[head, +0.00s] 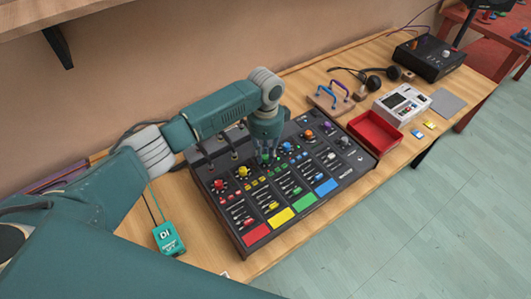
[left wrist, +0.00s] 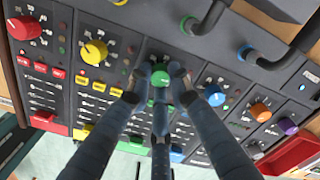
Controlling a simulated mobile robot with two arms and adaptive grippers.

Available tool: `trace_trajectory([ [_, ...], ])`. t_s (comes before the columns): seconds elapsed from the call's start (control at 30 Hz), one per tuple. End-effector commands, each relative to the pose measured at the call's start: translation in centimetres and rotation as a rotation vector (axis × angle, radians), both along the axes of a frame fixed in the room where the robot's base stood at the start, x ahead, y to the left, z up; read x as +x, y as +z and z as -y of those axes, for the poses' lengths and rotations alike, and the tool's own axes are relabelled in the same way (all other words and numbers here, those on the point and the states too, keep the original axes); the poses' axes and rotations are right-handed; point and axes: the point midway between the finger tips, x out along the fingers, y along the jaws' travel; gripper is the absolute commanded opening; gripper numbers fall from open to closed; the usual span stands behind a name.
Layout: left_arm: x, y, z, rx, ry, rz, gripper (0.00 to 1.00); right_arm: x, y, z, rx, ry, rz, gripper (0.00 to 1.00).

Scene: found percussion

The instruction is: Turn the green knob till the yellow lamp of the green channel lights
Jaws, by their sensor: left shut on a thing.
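The dark mixer (head: 350,176) lies on the wooden table with coloured channels side by side. The green knob (left wrist: 160,77) is in the middle of the left wrist view, between the yellow knob (left wrist: 94,53) and the blue knob (left wrist: 214,95). My left gripper (left wrist: 161,75) reaches down from above and is shut on the green knob, with its fingers on both sides of it. In the head view the left gripper (head: 265,156) hides most of that knob. The green channel's lamps are covered by the fingers or too small to read. My right gripper is not in view.
Cables with black plugs (left wrist: 210,17) stand at the mixer's back edge, close to the gripper. A red tray (head: 375,132), a white device (head: 402,104) and headphones (head: 374,83) lie to the right. A teal DI box (head: 168,238) is at the left.

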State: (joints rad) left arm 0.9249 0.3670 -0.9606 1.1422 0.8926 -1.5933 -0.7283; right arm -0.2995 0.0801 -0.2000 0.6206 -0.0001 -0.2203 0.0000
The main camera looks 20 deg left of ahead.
Motion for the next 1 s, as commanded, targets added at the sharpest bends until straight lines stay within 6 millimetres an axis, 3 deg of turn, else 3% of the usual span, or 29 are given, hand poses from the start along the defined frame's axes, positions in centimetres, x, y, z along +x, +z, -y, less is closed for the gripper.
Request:
trace_trajectory([
  [0.13,0.1,0.1,0.0,0.0,0.001,0.003,0.0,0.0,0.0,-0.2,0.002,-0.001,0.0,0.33],
  [0.17,0.1,0.1,0.0,0.0,0.001,0.003,0.21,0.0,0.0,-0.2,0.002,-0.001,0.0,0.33],
  [0.27,0.1,0.1,0.0,0.0,0.002,0.003,0.38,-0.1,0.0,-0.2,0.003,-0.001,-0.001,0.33],
  [0.53,0.1,0.1,0.0,0.001,0.002,0.002,0.38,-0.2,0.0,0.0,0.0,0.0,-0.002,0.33],
  [0.67,0.1,1.0,0.0,-0.001,0.002,0.003,0.38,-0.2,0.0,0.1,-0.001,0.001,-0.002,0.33],
  [1.0,0.2,7.8,0.0,-0.001,0.001,0.005,0.38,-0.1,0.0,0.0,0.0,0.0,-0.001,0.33],
])
